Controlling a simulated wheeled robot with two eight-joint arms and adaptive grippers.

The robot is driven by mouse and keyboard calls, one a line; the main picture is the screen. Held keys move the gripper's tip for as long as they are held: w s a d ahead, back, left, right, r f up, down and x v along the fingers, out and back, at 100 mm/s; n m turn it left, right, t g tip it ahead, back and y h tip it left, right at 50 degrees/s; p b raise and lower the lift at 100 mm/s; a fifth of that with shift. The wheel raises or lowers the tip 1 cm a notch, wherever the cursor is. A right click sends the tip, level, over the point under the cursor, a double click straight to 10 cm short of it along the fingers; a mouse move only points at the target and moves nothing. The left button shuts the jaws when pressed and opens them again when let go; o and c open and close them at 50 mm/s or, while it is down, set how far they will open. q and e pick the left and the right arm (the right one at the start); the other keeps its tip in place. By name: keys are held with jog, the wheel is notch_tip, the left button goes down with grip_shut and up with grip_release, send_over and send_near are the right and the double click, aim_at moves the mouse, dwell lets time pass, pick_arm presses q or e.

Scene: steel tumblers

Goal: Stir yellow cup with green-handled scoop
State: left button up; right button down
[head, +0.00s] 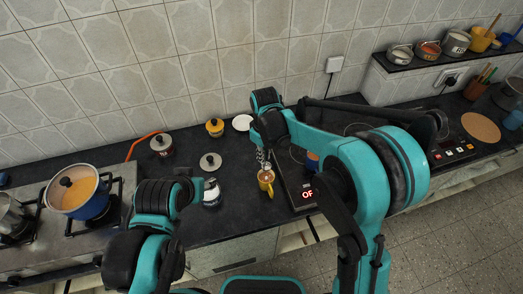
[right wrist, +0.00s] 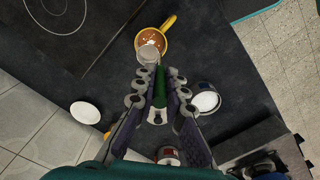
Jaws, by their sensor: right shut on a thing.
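The yellow cup (head: 266,186) stands on the dark counter left of the black hob; the right wrist view shows it with brown liquid and pale specks (right wrist: 166,26). My right gripper (right wrist: 157,84) is shut on the green handle of the scoop (right wrist: 160,90). The scoop's metal bowl (right wrist: 148,53) overlaps the cup's near rim and opening; how deep it reaches is unclear. In the head view my right gripper (head: 262,150) is just above and behind the cup, partly hidden by its arm. My left arm shows at lower left, but its fingers do not show.
A blue pot (head: 82,194) sits on the stove at left. A shelf holds more pots.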

jog(key=shift+f+b, duration=1.2)
jog(key=shift+f, duration=0.75)
jog(key=b, duration=0.7)
send_over(268, 185)
jog(key=w+a, duration=0.1)
jog(key=a, duration=0.1)
notch_tip(268, 185, down, 9)
jog(key=shift+w+d+r, duration=0.15)
jog(key=shift+w+r, duration=0.05)
jog(key=shift+s, duration=0.15)
